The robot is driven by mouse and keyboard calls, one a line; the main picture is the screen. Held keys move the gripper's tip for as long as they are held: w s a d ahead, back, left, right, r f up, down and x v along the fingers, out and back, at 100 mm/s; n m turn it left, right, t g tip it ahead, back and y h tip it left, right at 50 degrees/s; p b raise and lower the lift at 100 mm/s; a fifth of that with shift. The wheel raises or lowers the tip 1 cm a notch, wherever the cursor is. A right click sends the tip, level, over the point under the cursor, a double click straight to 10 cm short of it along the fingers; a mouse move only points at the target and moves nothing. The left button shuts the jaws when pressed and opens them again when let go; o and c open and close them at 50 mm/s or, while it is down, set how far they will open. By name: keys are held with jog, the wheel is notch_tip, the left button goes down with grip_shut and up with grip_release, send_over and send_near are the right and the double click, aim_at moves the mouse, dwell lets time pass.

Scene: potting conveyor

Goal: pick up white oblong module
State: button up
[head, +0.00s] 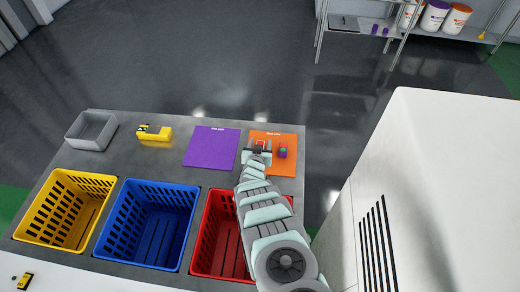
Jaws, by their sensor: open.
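My gripper (258,148) is over the left part of the orange mat (287,135) at the right end of the grey table. Its jaws are open. Something small and red shows at the jaws; whether it lies on the mat or is part of a module cannot be told. A small block with red, green and purple parts (283,151) lies on the mat just right of my gripper. I cannot make out a white oblong module; my gripper and arm hide part of the mat.
A purple mat (211,147), a yellow device (155,133) and a grey tray (91,131) are to the left. Yellow (64,207), blue (148,223) and red (215,235) crates line the front. A large white cabinet (440,180) stands at right.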

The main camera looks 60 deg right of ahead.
jog(key=shift+b+x, duration=0.55)
jog(key=shift+x, duration=0.45)
grip_shut()
